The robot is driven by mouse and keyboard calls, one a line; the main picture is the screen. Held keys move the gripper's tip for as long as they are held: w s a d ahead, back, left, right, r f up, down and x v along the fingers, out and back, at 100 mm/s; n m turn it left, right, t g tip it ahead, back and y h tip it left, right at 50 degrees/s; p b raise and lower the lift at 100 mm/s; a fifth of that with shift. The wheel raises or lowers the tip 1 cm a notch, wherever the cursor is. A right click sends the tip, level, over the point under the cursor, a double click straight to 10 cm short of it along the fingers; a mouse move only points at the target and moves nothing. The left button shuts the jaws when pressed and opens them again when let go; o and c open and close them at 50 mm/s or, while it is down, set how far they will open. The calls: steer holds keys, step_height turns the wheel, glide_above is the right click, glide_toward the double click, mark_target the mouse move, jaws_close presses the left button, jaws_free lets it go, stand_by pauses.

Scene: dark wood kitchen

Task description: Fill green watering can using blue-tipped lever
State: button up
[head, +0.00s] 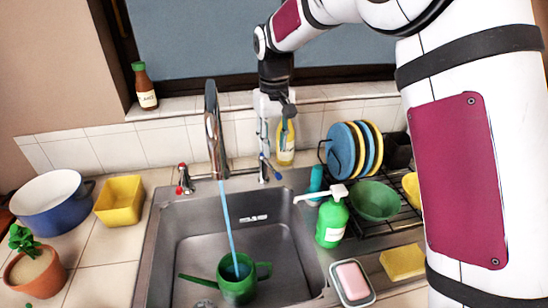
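The green watering can (238,288) stands in the sink basin under the tap (213,130). A blue stream of water (228,225) runs from the tap into its open top. The blue-tipped lever (272,168) is on the right side of the tap. The red-tipped lever (184,180) is on the left. My gripper (276,112) points down behind the sink, above the blue-tipped lever. Its fingers are small and partly hidden, so I cannot tell whether they are open or touch the lever.
A green soap dispenser (332,218) and a dish rack with plates (355,147) and a green bowl (374,200) stand right of the sink. A blue pot (50,205) and yellow container (120,201) are left.

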mark_target(269, 166)
steer(key=shift+r, duration=2.35)
steer(key=shift+d, duration=0.1)
steer(key=c, duration=0.5)
steer(key=shift+w+d+f+m, duration=0.1)
steer(key=shift+d+m, duration=0.05)
steer(key=shift+m, duration=0.15)
jaws_close()
steer(key=w+d+f+m+g+y+p, duration=0.1)
steer(key=w+d+f+m+g+y, duration=0.2)
steer(key=d+m, duration=1.1)
steer(key=s+a+f+m+t+y+p, duration=0.1)
steer(key=s+a+f+m+p, duration=0.1)
steer(key=a+f, duration=0.7)
steer(key=shift+s+a+m+p, duration=0.15)
steer(key=shift+a+m+p, duration=0.5)
steer(key=shift+p, duration=0.3)
